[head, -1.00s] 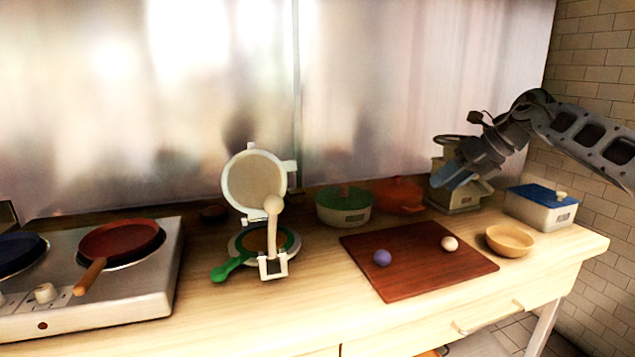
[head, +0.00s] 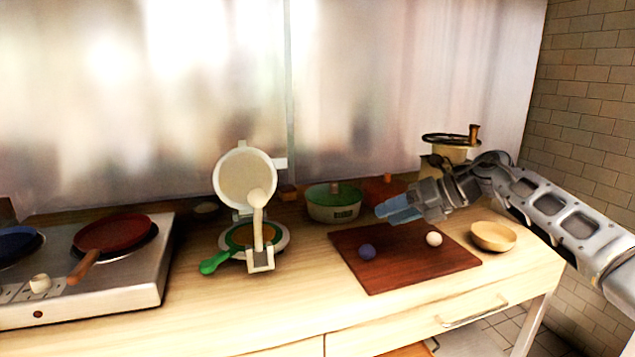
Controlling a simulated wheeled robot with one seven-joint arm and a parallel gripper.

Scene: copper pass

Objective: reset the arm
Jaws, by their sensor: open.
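My gripper (head: 397,208) has light blue fingers and is over the far part of the brown cutting board (head: 383,282), pointing left. It is open, and I see nothing between its fingers. My arm reaches in from the right edge of the head view. It hides part of the red-orange pot (head: 384,188) and the spot where the blue-lidded box stood in view before.
A purple ball (head: 367,252) and a white ball (head: 434,239) lie on the board. A wooden bowl (head: 494,237) is to its right.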

